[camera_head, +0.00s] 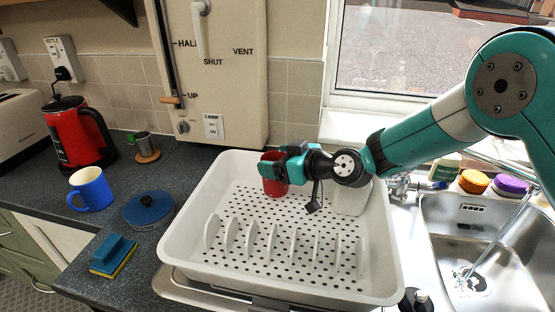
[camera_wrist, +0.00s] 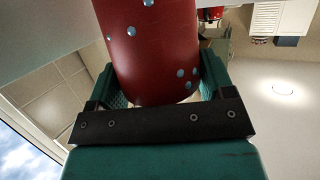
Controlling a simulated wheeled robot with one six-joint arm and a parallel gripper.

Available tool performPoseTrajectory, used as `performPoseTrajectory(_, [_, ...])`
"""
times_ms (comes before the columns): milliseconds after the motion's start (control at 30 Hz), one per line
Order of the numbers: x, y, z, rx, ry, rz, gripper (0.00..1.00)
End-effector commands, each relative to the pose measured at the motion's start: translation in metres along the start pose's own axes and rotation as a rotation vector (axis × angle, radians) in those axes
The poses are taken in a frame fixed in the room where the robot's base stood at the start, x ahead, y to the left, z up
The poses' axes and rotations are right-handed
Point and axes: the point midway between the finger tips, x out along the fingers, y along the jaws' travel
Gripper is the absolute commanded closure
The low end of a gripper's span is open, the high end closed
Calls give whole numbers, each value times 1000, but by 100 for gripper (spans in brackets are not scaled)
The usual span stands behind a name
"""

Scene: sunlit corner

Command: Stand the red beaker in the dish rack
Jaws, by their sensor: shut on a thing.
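The red beaker (camera_head: 272,180) is in my gripper (camera_head: 285,168), over the back part of the white dish rack (camera_head: 180,225). In the wrist view the red beaker (camera_wrist: 152,50), dotted with pale blue spots, sits between the two fingers of my gripper (camera_wrist: 158,85), which is shut on it. In the head view it looks upright, and part of it is hidden behind the gripper. I cannot tell whether its base touches the rack floor. The rack has a holed floor and a row of upright white dividers near its front.
A white holder (camera_head: 350,200) stands at the rack's back right. The sink (camera_head: 490,240) lies right of the rack. A blue mug (camera_head: 92,188), a blue round lidded item (camera_head: 148,208), a sponge brush (camera_head: 113,255) and a red kettle (camera_head: 75,135) stand to the left.

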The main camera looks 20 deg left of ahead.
Motion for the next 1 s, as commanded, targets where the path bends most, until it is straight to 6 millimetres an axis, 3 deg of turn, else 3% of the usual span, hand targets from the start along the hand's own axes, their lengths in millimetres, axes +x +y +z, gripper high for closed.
performPoseTrajectory(633, [4, 0, 11, 0, 0, 0, 48])
performPoseTrajectory(667, [3, 0, 11, 0, -1, 0, 23])
performPoseTrajectory(767, [3, 0, 11, 0, -1, 0, 0])
performPoseTrajectory(1000, [3, 0, 10, 0, -1, 0, 0])
